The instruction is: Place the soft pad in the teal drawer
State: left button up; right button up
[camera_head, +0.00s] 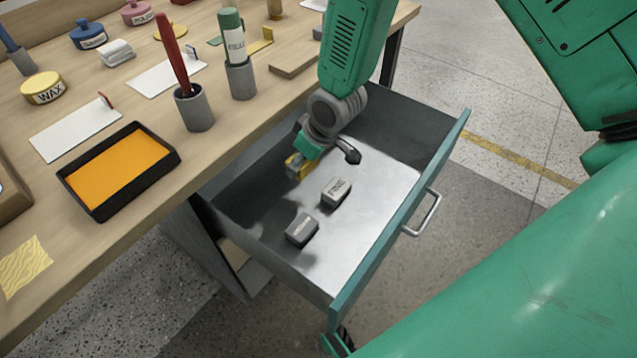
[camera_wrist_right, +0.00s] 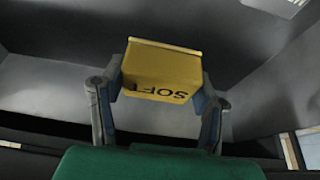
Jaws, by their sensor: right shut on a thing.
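The yellow soft pad (camera_wrist_right: 162,72), with "SOFT" lettered on it, sits between the two fingers of my right gripper (camera_wrist_right: 158,98) in the right wrist view. In the head view the pad (camera_head: 297,166) is partly hidden by my right gripper (camera_head: 322,155), which reaches down inside the open teal drawer (camera_head: 388,240). The gripper is shut on the pad. I cannot tell whether the pad touches the drawer floor. Two grey labelled blocks, one nearer the middle (camera_head: 336,192) and one nearer the front (camera_head: 302,229), lie on the drawer floor. My left gripper is not in view.
The wooden workbench (camera_head: 100,240) holds an orange pad in a black tray (camera_head: 120,169), a yellow wax tin (camera_head: 43,88), a red-handled tool in a grey cup (camera_head: 194,109) and a green bottle (camera_head: 232,38). The drawer floor right of the blocks is clear.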

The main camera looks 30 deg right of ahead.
jog(key=b, duration=0.1)
send_over(303, 188)
jog(key=s, duration=0.1)
jog(key=f, duration=0.4)
jog(key=shift+d+f, duration=0.2)
jog(key=shift+f, duration=0.1)
jog(key=shift+d+f, duration=0.15)
jog(key=shift+f, duration=0.45)
notch_tip(303, 188, down, 2)
jog(key=shift+f+b, duration=0.25)
jog(key=shift+b, duration=0.35)
jog(key=shift+a+f, duration=0.15)
jog(key=shift+a, duration=0.15)
jog(key=o, duration=0.8)
jog(key=shift+o, duration=1.1)
jog(key=shift+d, duration=0.2)
